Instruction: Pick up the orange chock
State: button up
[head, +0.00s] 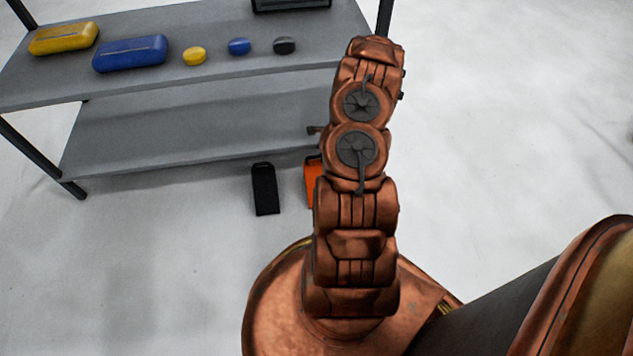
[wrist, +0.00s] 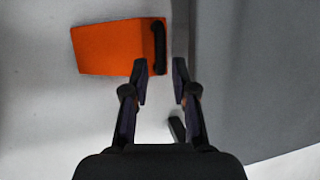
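The orange chock (wrist: 108,47) lies on the pale floor in the upper left of the wrist view, with a black bar or handle (wrist: 158,46) along its right end. In the head view only a strip of the orange chock (head: 311,185) shows, beside the black chock and partly hidden by my arm. My gripper (wrist: 160,72) is open and empty. Its left fingertip appears close to the chock's lower right corner; the gap between the fingers lies just below and right of the chock. Whether they touch cannot be told.
A black chock (head: 265,188) stands on the floor left of the orange one. A grey two-level shelf (head: 200,120) is close behind, carrying a yellow case (head: 63,38), a blue case (head: 130,53) and several small round items. Open floor lies to the left and right.

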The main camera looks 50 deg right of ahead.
aim_at(315, 157)
jog(key=b+x, duration=0.3)
jog(key=x, duration=0.3)
jog(key=shift+w+a+f, duration=0.15)
jog(key=shift+w+a, duration=0.1)
grip_shut()
dwell(0.5)
